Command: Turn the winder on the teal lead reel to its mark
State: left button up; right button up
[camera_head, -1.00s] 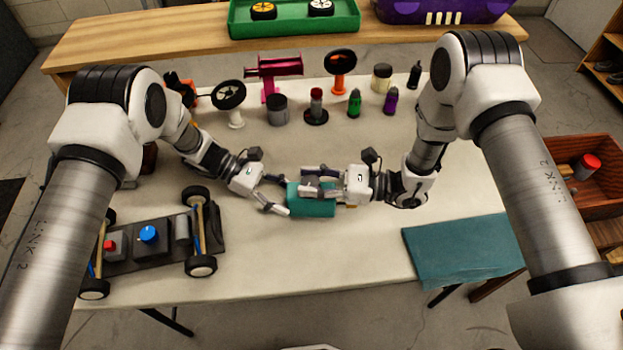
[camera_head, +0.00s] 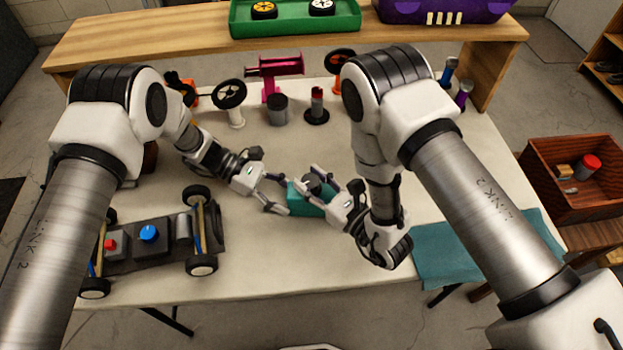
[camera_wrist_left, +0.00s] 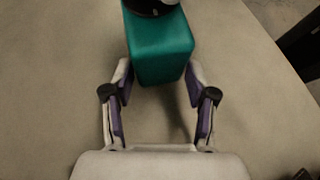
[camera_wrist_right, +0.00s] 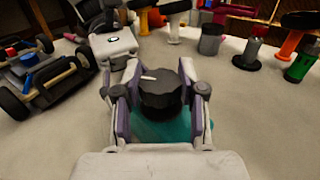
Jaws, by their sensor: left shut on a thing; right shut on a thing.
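The teal lead reel (camera_head: 305,208) is a teal block on the table with a round dark winder (camera_head: 313,184) on top. In the right wrist view the winder (camera_wrist_right: 160,95) is ribbed and carries a white line near its upper left edge. My left gripper (camera_head: 282,195) is shut on the teal body from the left; its fingers flank the block in the left wrist view (camera_wrist_left: 160,80). My right gripper (camera_head: 314,182) is shut on the winder, reaching in from the lower right. I cannot make out a separate mark on the body; the right fingers cover part of it.
A car chassis (camera_head: 150,259) stands on the left of the table. Wheels on stands, a magenta holder (camera_head: 272,72), a grey cup (camera_head: 278,110) and bottles line the back. A teal mat (camera_head: 440,255) lies at the right edge. A wooden crate (camera_head: 575,205) stands beyond.

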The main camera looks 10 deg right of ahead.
dwell(0.4)
jog(key=o, duration=1.2)
